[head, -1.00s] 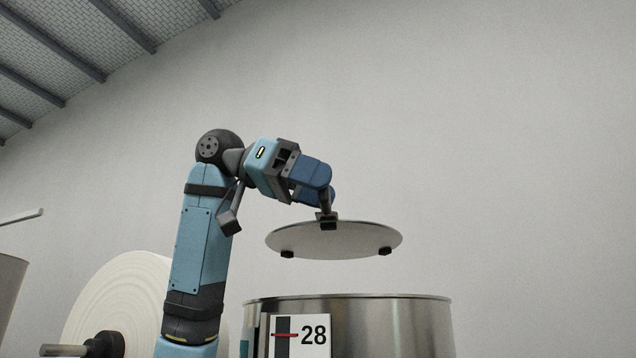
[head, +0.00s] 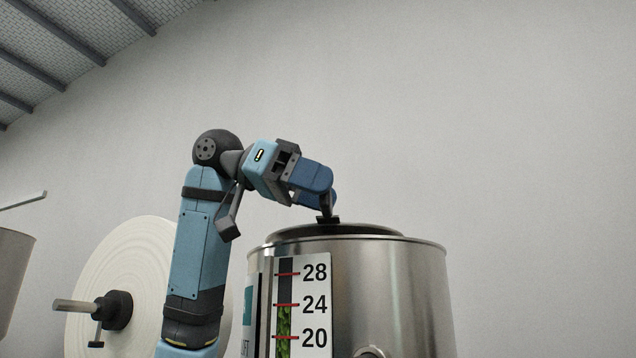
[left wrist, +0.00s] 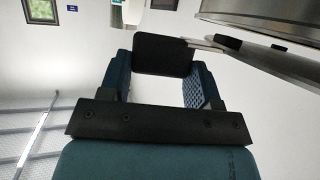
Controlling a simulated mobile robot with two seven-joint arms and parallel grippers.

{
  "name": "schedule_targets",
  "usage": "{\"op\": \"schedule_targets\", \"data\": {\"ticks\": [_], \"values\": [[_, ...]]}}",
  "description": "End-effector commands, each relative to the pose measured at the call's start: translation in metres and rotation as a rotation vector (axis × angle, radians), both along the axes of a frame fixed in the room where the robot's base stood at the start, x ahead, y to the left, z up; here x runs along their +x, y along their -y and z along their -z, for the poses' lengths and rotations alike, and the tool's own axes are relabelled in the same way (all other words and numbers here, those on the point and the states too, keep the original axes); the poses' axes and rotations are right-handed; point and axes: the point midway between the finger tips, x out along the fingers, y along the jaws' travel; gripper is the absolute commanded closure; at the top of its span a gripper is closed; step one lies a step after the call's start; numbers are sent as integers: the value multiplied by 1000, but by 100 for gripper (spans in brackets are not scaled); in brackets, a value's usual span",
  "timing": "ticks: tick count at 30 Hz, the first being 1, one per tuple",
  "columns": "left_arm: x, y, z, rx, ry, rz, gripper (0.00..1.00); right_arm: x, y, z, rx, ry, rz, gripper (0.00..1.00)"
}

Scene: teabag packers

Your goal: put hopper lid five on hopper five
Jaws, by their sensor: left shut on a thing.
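Hopper five (head: 405,300) is taken to be the large steel drum in the head view, with a level scale on its front; no number five is legible. The hopper lid (head: 350,231) is a round disc, level with the hopper's top rim and over its opening. I cannot tell whether it rests there or hangs just above. My left gripper (head: 327,218) comes from above and is shut on the lid's handle, which it mostly hides. In the left wrist view the lid (left wrist: 270,62) is a thin plate beside the steel hopper wall (left wrist: 280,14). My right gripper is out of view.
A large white paper roll (head: 140,262) on a dark hub (head: 113,310) stands left of the hopper, behind my left arm. A grey vessel (head: 12,265) shows at the left edge. The wall above and right of the hopper is clear.

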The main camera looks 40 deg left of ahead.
Motion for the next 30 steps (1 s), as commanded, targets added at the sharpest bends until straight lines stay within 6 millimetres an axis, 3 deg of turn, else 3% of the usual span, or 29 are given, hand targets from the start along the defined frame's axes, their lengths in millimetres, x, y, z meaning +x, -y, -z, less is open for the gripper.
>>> {"op": "schedule_targets", "data": {"ticks": [27,28,30], "values": [[0,0,10,0,1,0,77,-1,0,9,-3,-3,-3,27],[0,0,10,0,1,0,40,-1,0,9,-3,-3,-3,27],[0,0,10,0,1,0,24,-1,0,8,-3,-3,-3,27]]}}
